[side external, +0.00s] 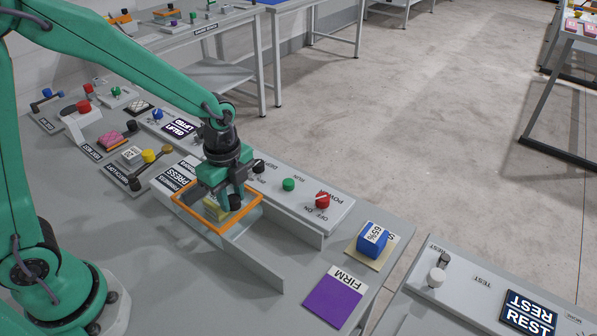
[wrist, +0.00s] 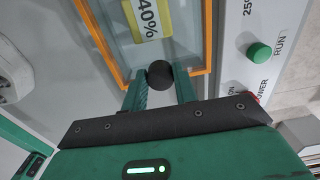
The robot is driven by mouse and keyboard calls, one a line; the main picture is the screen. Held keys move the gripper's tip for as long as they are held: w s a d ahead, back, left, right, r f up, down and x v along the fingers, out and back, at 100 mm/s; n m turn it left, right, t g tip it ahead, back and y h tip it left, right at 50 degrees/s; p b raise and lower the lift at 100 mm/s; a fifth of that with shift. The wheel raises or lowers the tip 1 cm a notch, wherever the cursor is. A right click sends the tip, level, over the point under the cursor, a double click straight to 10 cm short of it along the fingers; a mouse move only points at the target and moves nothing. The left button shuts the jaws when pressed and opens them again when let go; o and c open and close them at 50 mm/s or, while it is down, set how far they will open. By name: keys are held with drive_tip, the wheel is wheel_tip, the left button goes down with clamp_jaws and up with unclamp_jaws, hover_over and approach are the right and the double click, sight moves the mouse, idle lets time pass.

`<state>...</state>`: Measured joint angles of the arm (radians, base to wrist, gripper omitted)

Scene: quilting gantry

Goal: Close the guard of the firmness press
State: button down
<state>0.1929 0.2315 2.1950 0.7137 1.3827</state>
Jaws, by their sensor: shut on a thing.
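The firmness press is a grey channel with two side walls (side external: 262,264), and its label plate (side external: 172,174) stands at the far left end. The guard is an orange-framed clear panel (side external: 190,223), lying over the label end of the channel; its frame also shows in the wrist view (wrist: 206,35). A yellow block marked 40% (wrist: 148,18) lies under the clear panel. My gripper (side external: 230,200) is shut on the guard's black knob (wrist: 160,79), with one green finger on each side. The near part of the channel is uncovered. The gripper hides part of the frame.
A control panel with a green RUN button (side external: 288,184) and a red POWER knob (side external: 322,200) runs along the right side. A blue block (side external: 372,240) and a purple FIRM pad (side external: 333,298) lie beyond the channel's near end. The left-front bench surface is clear.

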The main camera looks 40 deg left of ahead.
drive_tip(key=c, duration=1.1)
unclamp_jaws()
drive_tip(key=shift+a, duration=0.1)
drive_tip(key=shift+r, duration=0.15)
drive_tip(key=shift+r, duration=3.75)
drive_tip(key=shift+s+a+r+n, duration=0.2)
drive_tip(key=shift+r+n, duration=0.15)
drive_tip(key=shift+n, duration=0.05)
drive_tip(key=s+a+r+n+t, duration=0.5)
drive_tip(key=s+r+n, duration=0.3)
drive_tip(key=n, duration=0.9)
drive_tip(key=s+a, duration=0.1)
drive_tip(key=s, duration=0.2)
drive_tip(key=shift+s+r+t, duration=0.3)
drive_tip(key=shift+s+r, duration=0.05)
drive_tip(key=shift+r, duration=0.05)
